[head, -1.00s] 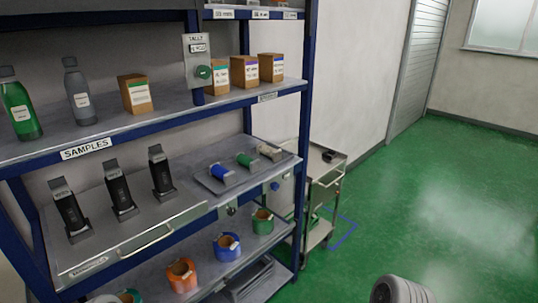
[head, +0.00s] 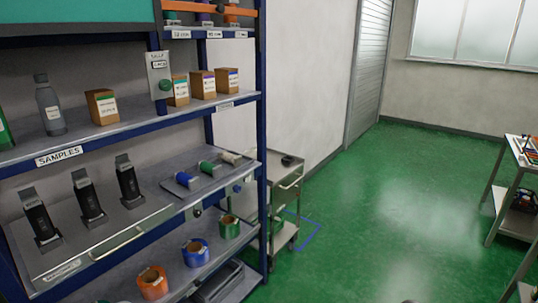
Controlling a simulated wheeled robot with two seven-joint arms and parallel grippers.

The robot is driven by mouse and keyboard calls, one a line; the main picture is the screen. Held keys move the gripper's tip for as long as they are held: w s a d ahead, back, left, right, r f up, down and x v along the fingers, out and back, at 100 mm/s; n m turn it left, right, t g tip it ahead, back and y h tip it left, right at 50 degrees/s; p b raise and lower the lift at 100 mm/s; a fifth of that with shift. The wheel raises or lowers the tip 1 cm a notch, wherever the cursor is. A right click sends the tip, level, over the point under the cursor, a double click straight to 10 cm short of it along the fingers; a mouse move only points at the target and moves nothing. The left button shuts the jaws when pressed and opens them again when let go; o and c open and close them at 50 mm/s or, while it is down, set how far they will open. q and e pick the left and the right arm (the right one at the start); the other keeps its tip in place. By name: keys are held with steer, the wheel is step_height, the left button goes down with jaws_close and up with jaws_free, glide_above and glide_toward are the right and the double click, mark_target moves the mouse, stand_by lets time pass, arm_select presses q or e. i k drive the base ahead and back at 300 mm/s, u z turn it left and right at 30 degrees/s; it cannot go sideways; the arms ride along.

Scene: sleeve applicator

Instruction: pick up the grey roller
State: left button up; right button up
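Three small rollers lie in a row on a grey tray (head: 210,189) on the shelf's middle level. The left one is a blue roller (head: 184,179), the middle one a green roller (head: 207,167). The right one is a pale, greyish-white roller (head: 231,158), the nearest match to grey. It is small, so its exact colour is hard to tell. Neither of my grippers is in view.
The blue-framed shelf (head: 262,150) also holds black devices (head: 128,182), tape rolls (head: 196,252), boxes (head: 202,84) and a grey bottle (head: 50,108). A steel cart (head: 287,184) stands beside it. Green floor (head: 385,215) is clear; a table (head: 497,190) is at right.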

mark_target(236, 160)
steer(key=z, duration=0.75)
steer(key=i, duration=1.65)
steer(key=u, duration=0.75)
steer(key=i, duration=0.95)
steer(key=u, duration=1.05)
